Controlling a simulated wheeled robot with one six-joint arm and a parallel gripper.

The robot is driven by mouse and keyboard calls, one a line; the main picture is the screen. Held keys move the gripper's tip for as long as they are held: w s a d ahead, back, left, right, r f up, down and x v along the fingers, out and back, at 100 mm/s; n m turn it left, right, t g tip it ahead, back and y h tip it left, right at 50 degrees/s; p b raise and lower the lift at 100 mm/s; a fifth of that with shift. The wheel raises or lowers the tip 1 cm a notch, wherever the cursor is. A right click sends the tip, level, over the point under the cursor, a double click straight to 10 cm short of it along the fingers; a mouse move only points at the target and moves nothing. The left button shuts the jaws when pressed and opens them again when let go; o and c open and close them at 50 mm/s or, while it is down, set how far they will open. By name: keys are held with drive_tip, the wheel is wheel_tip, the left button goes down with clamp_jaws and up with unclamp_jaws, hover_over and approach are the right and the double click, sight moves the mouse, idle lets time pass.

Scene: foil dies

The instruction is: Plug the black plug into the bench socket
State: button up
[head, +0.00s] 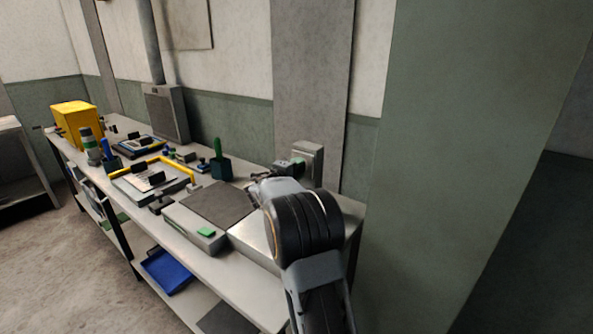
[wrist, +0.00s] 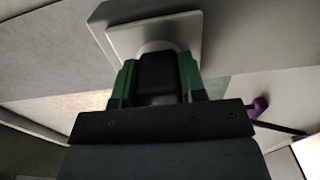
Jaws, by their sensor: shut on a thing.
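The bench socket (head: 306,163) is a pale box with a square plate at the bench's back right. It fills the top of the wrist view (wrist: 190,32), with a round pale seat at its middle. My gripper (wrist: 158,72) has green fingers, one on each side of the black plug (wrist: 157,82), and is shut on it. The plug points at the round seat and overlaps its lower part. I cannot tell whether it touches the seat or has gone in. In the head view my gripper (head: 288,168) is just left of the socket, and my arm hides part of it.
The bench (head: 268,242) holds a grey box with a dark top (head: 215,203) and a green pad, a yellow-handled tray (head: 150,180), a green holder (head: 220,166) and a yellow bin (head: 76,125). A purple-ended dark rod (wrist: 260,107) lies right of my gripper in the wrist view.

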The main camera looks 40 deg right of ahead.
drive_tip(key=shift+d, duration=0.1)
drive_tip(key=o, duration=1)
drive_tip(key=shift+c, duration=0.2)
drive_tip(key=b+v, duration=0.2)
drive_tip(key=v, duration=1.1)
drive_tip(key=shift+s+a, duration=0.15)
drive_tip(key=shift+a, duration=0.2)
